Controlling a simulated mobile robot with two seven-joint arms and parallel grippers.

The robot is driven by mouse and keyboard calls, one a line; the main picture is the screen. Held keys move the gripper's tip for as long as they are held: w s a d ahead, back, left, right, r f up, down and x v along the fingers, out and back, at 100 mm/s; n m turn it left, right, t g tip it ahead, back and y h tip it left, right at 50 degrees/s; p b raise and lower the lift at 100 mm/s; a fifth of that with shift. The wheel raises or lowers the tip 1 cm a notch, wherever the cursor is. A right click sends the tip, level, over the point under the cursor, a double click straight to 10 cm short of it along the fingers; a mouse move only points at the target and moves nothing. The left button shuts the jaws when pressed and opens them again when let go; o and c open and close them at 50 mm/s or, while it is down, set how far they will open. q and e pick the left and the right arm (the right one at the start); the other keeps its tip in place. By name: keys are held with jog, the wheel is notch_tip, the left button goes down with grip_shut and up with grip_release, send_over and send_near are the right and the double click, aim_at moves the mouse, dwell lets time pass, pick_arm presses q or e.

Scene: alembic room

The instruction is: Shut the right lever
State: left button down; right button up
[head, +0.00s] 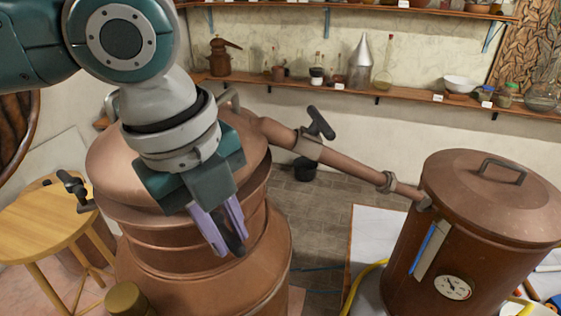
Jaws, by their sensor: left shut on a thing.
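The large copper still (145,255) stands at the left centre. My left gripper (228,240) reaches down in front of it, with its purple fingers shut on a dark rounded handle (238,244). Most of that handle is hidden by the fingers, so I cannot tell for sure whether it is the right lever. A dark lever (321,122) stands tilted on the copper pipe, to the right of and behind my gripper. Another dark lever (75,188) sticks out at the still's left side. My right gripper is not in view.
The copper pipe (350,168) slopes down to a lidded copper vessel (475,225) with a gauge at right. A round wooden stool (35,225) stands at left. Shelves (415,95) with glassware line the back wall. Tiled floor shows between the still and the vessel.

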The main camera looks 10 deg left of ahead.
pick_arm(q)
jog(key=shift+s+a+m, duration=0.15)
jog(key=shift+m, duration=0.45)
jog(key=shift+s+a+m, duration=0.1)
jog(key=shift+s+m, duration=0.05)
jog(key=shift+m, duration=0.45)
jog(key=c, duration=0.8)
grip_release()
jog(key=shift+a, duration=0.1)
jog(key=r+b, duration=0.1)
jog(key=r, duration=0.2)
jog(key=s+a+r+b, duration=0.1)
jog(key=r+b, duration=0.1)
jog(key=r, duration=0.1)
jog(key=r+b, duration=0.2)
jog(key=r, duration=0.1)
jog(key=shift+s+a+r, duration=0.2)
jog(key=shift+r, duration=0.2)
